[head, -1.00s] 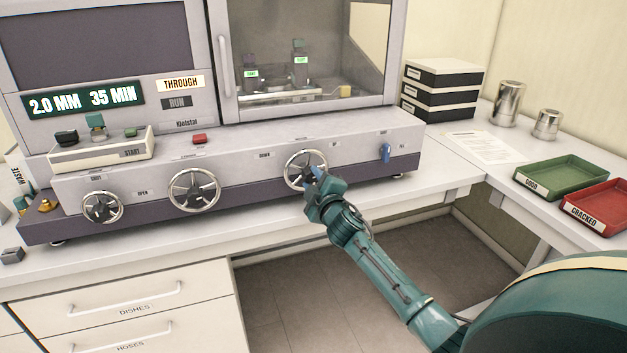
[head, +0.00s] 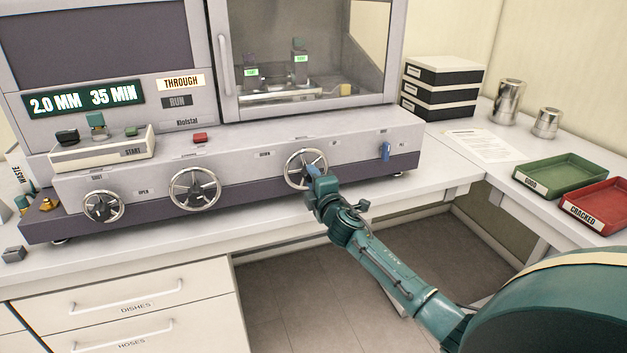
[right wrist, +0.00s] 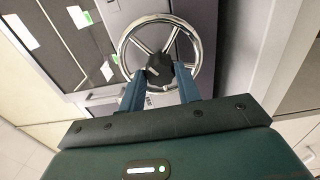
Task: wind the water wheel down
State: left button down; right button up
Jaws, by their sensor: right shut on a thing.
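The rightmost wheel (head: 304,169) on the machine's front panel is chrome with spokes, between a "DOWN" label (head: 265,154) and an "UP" label (head: 334,143). My right gripper (head: 313,173) is at its lower right part in the head view and hides some of it. In the right wrist view the wheel (right wrist: 133,50) faces the camera, and my right gripper's two blue fingers (right wrist: 160,80) are shut on its dark hub (right wrist: 160,68). My left gripper is not in view.
Two more spoked wheels, a middle one (head: 195,190) and a left one (head: 103,206), sit on the same panel. A green tray (head: 560,176) and a red tray (head: 598,204) stand on the right bench.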

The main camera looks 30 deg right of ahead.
jog(key=o, duration=1)
jog(key=b+v, duration=0.1)
jog(key=v, duration=1.2)
jog(key=shift+a, duration=0.1)
